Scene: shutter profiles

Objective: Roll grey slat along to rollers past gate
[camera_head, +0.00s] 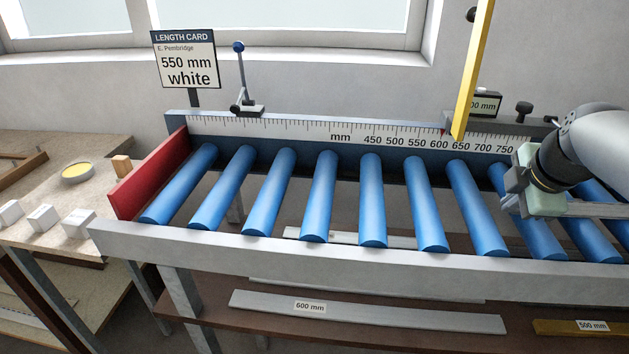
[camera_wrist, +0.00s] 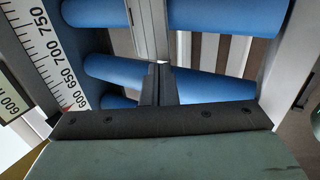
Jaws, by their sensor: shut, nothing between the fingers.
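The grey slat (camera_head: 597,210) lies along the blue rollers at the right, partly hidden by my gripper and arm. In the wrist view the slat (camera_wrist: 148,28) runs up from just beyond my fingertips. My gripper (camera_wrist: 159,70) is shut, with nothing between its fingers, close to the slat's near end; I cannot tell if they touch. In the head view my gripper (camera_head: 527,190) is low over the right rollers, its fingertips not clear. A yellow bar (camera_head: 474,70), which looks like the gate, stands steeply raised near the 650 mark. The blue rollers (camera_head: 319,195) left of it are bare.
A red end plate (camera_head: 150,172) closes the left end. A scale (camera_head: 300,131) runs along the back rail, and a grey rail (camera_head: 300,246) along the front. A length card (camera_head: 184,60) reads 550 mm white. A 600 mm slat (camera_head: 400,318) lies on the shelf below.

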